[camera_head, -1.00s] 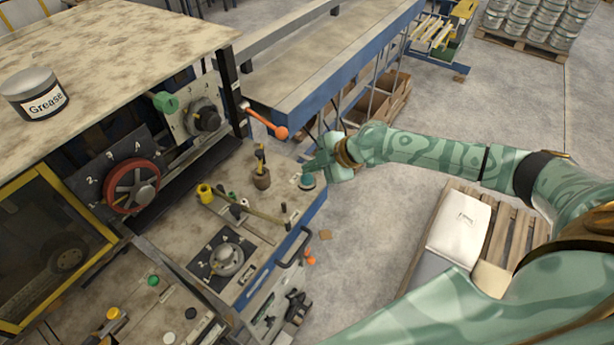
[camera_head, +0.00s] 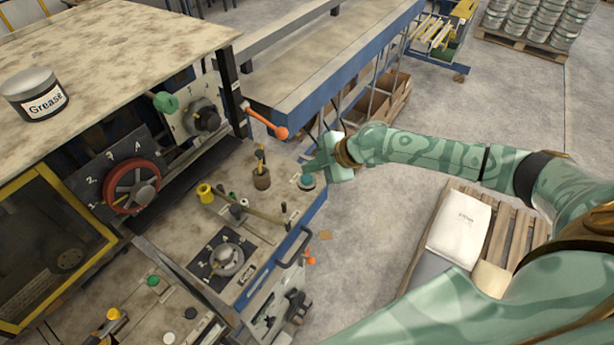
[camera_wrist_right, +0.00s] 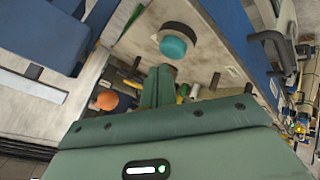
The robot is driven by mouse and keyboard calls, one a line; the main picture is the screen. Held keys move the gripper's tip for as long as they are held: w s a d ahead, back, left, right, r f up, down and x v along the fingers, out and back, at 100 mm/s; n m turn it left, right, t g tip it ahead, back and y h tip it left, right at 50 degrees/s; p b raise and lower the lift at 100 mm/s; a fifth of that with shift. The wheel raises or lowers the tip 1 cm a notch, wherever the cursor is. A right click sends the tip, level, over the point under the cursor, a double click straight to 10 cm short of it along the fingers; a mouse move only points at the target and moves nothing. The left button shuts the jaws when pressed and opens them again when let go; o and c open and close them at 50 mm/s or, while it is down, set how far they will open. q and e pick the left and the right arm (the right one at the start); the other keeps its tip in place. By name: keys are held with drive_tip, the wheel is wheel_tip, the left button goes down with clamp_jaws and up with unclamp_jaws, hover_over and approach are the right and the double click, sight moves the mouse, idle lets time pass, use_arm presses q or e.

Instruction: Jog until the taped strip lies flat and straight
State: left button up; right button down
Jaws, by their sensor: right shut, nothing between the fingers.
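A round teal push button (camera_head: 306,181) in a pale collar sits at the right corner of the machine's worn control deck. It also shows in the right wrist view as a teal dome (camera_wrist_right: 173,47). My right gripper (camera_head: 311,168) is shut and empty, its fingertips right by the button. In the right wrist view the closed green fingers (camera_wrist_right: 158,74) point at the deck just beside the dome. I cannot tell whether they touch it. I cannot make out the taped strip in either view. My left gripper is not in view.
An orange-knobbed lever (camera_head: 280,132) sticks out behind the button. A brown pot with a brush (camera_head: 261,179), a long-handled tool (camera_head: 250,208) and a dial (camera_head: 227,259) are on the deck. A red handwheel (camera_head: 132,187) is at left.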

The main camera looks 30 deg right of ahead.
drive_tip(key=shift+f, duration=0.1)
drive_tip(key=shift+f+b, duration=0.3)
drive_tip(key=shift+b, duration=0.05)
